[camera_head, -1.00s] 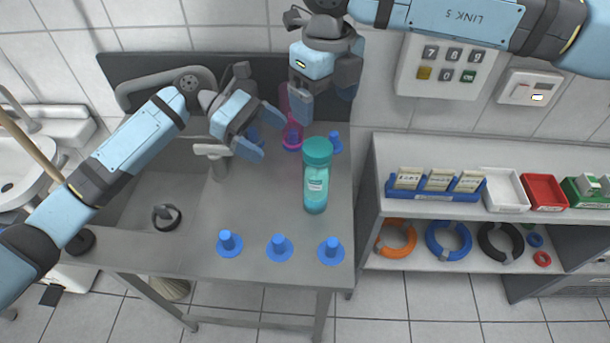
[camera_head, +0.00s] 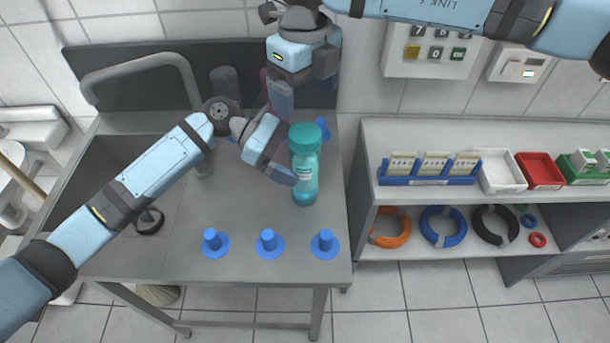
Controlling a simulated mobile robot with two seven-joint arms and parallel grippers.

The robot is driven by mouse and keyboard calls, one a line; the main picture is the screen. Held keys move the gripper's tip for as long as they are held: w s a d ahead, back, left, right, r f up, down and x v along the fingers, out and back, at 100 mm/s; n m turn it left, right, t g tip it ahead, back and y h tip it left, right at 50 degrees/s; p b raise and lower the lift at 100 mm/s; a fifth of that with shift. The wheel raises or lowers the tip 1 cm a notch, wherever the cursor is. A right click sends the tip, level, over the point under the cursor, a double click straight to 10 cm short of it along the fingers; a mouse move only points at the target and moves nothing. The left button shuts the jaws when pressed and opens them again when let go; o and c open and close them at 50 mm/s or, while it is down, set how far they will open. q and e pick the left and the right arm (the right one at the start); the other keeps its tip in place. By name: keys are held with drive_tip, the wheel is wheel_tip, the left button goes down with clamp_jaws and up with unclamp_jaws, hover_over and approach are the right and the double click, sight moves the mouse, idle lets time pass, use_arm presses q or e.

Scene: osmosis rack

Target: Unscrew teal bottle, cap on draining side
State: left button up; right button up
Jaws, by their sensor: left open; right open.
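The teal bottle (camera_head: 305,178) stands upright on the steel counter with its darker teal cap (camera_head: 305,135) on top. My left gripper (camera_head: 283,165) is open, just left of the bottle at the height of its upper body; I cannot tell whether it touches. My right gripper (camera_head: 284,102) is open, above and behind the bottle, a little to the left of the cap. The steel draining side (camera_head: 240,225) is the flat counter right of the sink, with blue pegs on round bases (camera_head: 268,243) along its front. A magenta item shows behind my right gripper, mostly hidden.
The sink basin (camera_head: 120,180) with a tap is at the left. Another blue peg (camera_head: 322,130) stands behind the bottle. A white shelf (camera_head: 480,205) at the right holds boxes, trays and coloured rings. Counter between the bottle and front pegs is clear.

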sight(306, 132)
use_arm(q)
drive_tip(key=shift+s+d+f, duration=0.15)
drive_tip(key=shift+d+f, duration=0.1)
drive_tip(key=shift+d, duration=0.3)
drive_tip(key=c, duration=1.6)
clamp_jaws()
use_arm(e)
drive_tip(key=m, duration=0.4)
drive_tip(key=shift+f, duration=0.15)
drive_tip(key=shift+m, duration=0.3)
drive_tip(key=shift+f, duration=3.9)
drive_tip(key=c, duration=1)
drive_tip(key=shift+o, duration=0.2)
